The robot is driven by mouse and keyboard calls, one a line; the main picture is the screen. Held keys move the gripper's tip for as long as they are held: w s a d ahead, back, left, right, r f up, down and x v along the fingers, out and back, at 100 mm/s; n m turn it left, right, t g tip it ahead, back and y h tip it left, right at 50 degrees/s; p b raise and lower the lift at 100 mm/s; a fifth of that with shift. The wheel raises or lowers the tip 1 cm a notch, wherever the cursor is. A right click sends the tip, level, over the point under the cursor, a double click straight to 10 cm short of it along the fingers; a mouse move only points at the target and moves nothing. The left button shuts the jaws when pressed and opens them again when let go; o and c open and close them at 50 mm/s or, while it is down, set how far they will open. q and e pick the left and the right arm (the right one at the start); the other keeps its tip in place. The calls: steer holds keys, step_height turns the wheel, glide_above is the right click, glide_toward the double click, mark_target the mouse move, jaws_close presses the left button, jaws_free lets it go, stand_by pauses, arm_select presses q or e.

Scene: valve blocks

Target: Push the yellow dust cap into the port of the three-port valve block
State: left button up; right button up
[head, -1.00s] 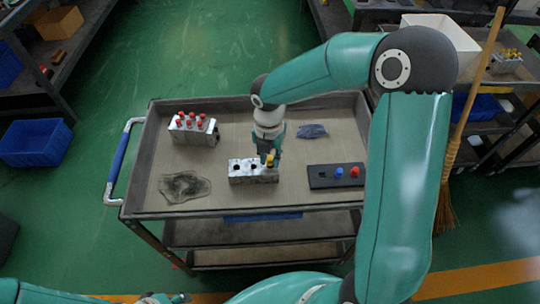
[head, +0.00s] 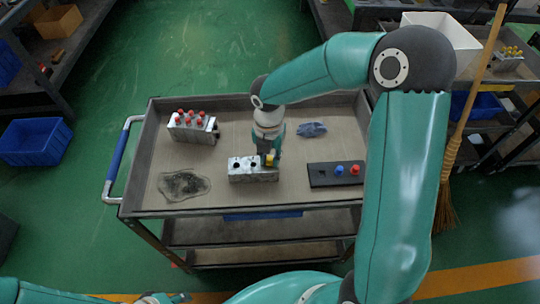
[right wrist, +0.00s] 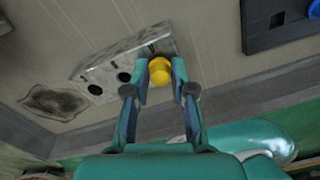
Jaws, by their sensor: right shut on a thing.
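The grey metal three-port valve block (head: 245,175) lies on the cart top, near the middle. It also shows in the right wrist view (right wrist: 104,68). Two of its ports are open dark holes; the third, at its right end, is hidden by the cap and gripper. The yellow dust cap (head: 269,160) is at this right end and shows between the fingers in the right wrist view (right wrist: 159,71). My right gripper (right wrist: 161,82) is shut on the cap. I cannot tell how deep the cap sits. Part of my left gripper (head: 165,299) shows at the bottom edge, its jaws unclear.
A block with several red caps (head: 193,125) stands at the back left of the cart (head: 142,185). A black tray (head: 322,179) with a blue and a red cap lies to the right. A blue-grey rag (head: 312,130) and a dark stain (head: 184,185) are also on the cart.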

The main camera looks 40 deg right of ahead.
steer(key=shift+f, duration=0.25)
steer(key=o, duration=0.8)
steer(key=shift+c, duration=0.2)
